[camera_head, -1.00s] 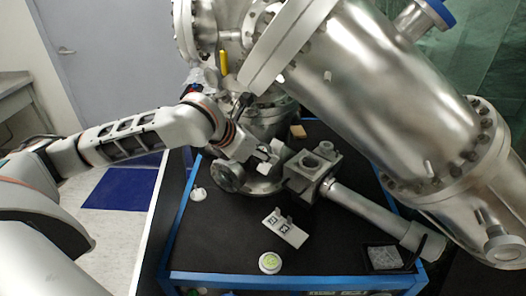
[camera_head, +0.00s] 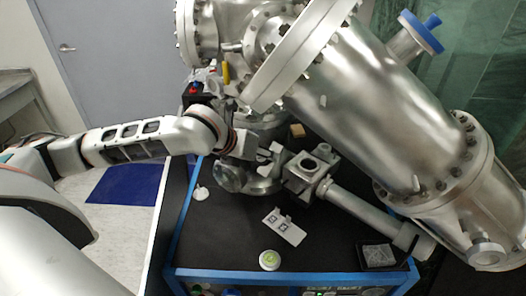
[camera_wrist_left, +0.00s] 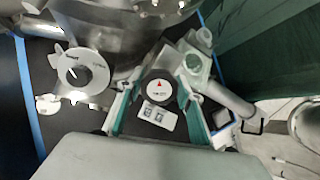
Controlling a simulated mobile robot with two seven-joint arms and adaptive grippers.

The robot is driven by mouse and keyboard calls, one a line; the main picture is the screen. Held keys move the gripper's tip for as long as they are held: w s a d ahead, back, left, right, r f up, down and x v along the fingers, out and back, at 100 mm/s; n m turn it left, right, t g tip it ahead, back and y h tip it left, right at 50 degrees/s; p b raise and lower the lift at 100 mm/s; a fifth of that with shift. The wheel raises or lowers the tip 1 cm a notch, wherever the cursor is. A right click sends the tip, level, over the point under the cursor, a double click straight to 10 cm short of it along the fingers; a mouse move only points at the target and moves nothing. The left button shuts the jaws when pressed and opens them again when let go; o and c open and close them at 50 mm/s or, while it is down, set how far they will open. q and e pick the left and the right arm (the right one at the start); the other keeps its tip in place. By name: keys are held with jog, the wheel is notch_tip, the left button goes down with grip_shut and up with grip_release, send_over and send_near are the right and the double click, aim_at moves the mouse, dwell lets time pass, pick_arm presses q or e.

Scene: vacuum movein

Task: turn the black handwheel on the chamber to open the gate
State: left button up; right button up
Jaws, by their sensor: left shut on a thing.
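The black handwheel (camera_wrist_left: 158,92), a round disc with a red arrow mark, shows between the two fingers of my left gripper in the left wrist view. The fingers lie on either side of it, and my left gripper (camera_head: 268,156) is shut on it. In the head view this gripper is by the base of the metal chamber (camera_head: 375,95), beside the square valve block (camera_head: 310,165); the handwheel cannot be made out there. A round dial with a pale lettered ring (camera_wrist_left: 80,72) is left of the fingers in the wrist view. My right gripper is not in view.
A marker plate (camera_head: 283,226) and a round bubble level (camera_head: 270,260) lie on the black table top (camera_head: 225,235). A metal tube (camera_head: 365,213) runs from the block to the lower right, near a small dark tray (camera_head: 377,256). The front left of the table is mostly clear.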

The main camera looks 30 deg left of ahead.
pick_arm(q)
jog(key=n, duration=0.5)
jog(key=shift+a+n, duration=0.1)
jog(key=shift+n, duration=0.2)
jog(key=n, duration=0.6)
jog(key=shift+a+f, duration=0.1)
jog(key=n, duration=0.5)
jog(key=shift+s+f+n, duration=0.1)
jog(key=shift+s+n, duration=0.05)
jog(key=shift+n, duration=0.25)
jog(key=n, duration=1.2)
jog(key=shift+s+f+n, duration=0.1)
jog(key=shift+s+n, duration=0.05)
jog(key=shift+n, duration=0.15)
jog(key=n, duration=0.5)
jog(key=shift+d+n, duration=0.25)
jog(key=shift+n, duration=0.05)
jog(key=n, duration=0.5)
jog(key=shift+d, duration=0.1)
jog(key=n, duration=0.6)
